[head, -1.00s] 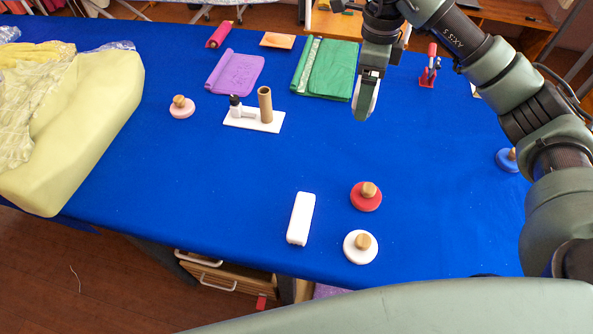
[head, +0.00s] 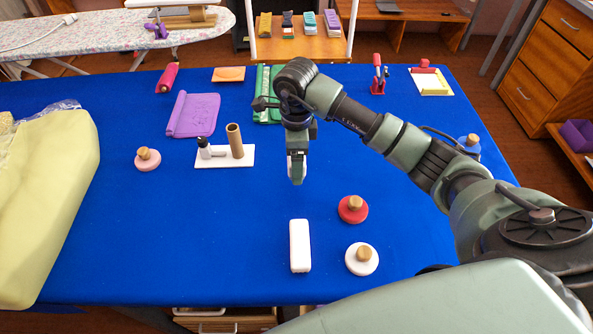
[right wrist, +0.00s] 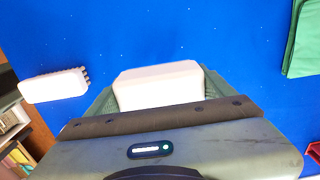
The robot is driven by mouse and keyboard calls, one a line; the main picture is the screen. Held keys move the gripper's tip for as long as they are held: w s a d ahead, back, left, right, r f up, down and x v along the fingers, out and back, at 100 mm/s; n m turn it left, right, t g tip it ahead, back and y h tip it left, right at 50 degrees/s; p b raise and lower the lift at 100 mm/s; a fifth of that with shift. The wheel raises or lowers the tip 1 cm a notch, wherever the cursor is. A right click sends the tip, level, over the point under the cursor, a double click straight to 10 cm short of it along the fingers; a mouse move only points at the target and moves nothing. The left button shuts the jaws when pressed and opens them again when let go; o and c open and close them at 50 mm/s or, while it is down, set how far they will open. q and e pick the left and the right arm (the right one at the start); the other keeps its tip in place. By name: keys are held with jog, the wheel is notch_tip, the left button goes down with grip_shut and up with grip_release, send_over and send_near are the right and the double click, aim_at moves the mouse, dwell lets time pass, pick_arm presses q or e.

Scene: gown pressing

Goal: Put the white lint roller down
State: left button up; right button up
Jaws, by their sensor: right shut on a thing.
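My right gripper (head: 297,178) hangs over the middle of the blue table. It is shut on a white, rounded block that I take for the white lint roller (right wrist: 158,85); in the right wrist view it shows between the fingers, its lower part hidden by the gripper body. In the head view only a sliver of it shows at the fingers, and its height above the cloth is hard to tell. My left gripper is not in view.
A white brush (head: 300,246) with dark bristles lies in front of the gripper, also seen in the right wrist view (right wrist: 52,86). Red (head: 353,209) and white (head: 362,259) knobbed discs stand to its right. A white plate (head: 224,158) holds a brown tube. Blue cloth is clear around the gripper.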

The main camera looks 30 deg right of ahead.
jog(key=shift+f, duration=0.75)
notch_tip(320, 180, down, 4)
jog(key=shift+f+p, duration=0.1)
jog(key=shift+p, duration=0.3)
jog(key=shift+f, duration=0.1)
jog(key=shift+f, duration=0.1)
jog(key=o, duration=1.3)
notch_tip(320, 180, up, 12)
jog(key=b, duration=0.2)
jog(key=shift+b, duration=0.3)
